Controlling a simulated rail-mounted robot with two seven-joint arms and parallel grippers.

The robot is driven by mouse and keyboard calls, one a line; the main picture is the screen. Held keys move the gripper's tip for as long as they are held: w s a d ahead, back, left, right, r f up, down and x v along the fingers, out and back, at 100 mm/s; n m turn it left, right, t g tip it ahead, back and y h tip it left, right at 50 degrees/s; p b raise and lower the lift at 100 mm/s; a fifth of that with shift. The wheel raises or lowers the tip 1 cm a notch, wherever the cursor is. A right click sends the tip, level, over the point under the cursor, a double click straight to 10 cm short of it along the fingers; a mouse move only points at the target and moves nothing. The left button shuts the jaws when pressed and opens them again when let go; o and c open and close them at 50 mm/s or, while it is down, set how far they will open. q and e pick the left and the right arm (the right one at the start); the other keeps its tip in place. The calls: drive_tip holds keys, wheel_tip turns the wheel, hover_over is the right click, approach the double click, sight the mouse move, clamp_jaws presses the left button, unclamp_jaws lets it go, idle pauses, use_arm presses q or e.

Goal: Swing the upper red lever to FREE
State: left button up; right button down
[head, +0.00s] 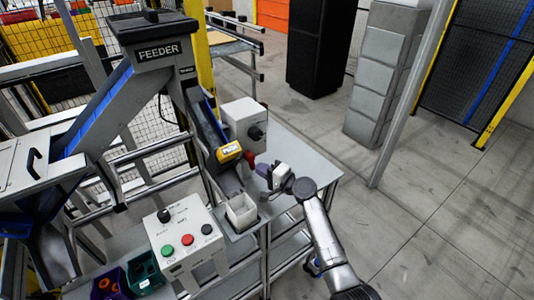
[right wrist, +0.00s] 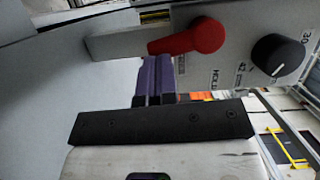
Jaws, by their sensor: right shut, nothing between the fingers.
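The red lever (head: 250,159) shows by the lower right of a grey-white box (head: 240,117) beside the feeder chute. In the right wrist view the red lever (right wrist: 197,38) lies roughly level across the panel, its round end to the right, near a HOLD label. My right gripper (head: 263,170) is shut and empty, just right of and below the lever in the head view. In the right wrist view its purple fingers (right wrist: 154,80) are together, close below the lever's narrow end; I cannot tell whether they touch it. No FREE label is readable. My left gripper is out of view.
A black knob (right wrist: 278,55) sits right of the lever. A yellow block (head: 229,152) is on the chute, above a white bin (head: 240,212). A button panel (head: 186,241) stands front left. The grey table (head: 318,172) is bare at right.

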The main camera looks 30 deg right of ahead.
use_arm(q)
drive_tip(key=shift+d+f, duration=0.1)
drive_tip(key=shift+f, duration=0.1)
use_arm(e)
drive_tip(key=shift+a+f+m, duration=0.1)
drive_tip(key=shift+a+m, duration=0.1)
drive_tip(key=shift+m, duration=0.3)
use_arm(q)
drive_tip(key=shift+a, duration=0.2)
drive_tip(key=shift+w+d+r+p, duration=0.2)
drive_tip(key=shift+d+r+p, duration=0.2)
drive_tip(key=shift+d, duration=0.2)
use_arm(e)
drive_tip(key=w+d+v, duration=0.1)
drive_tip(key=d+v, duration=0.1)
drive_tip(key=v, duration=1.1)
drive_tip(key=shift+d, duration=0.15)
drive_tip(key=shift+w, duration=0.15)
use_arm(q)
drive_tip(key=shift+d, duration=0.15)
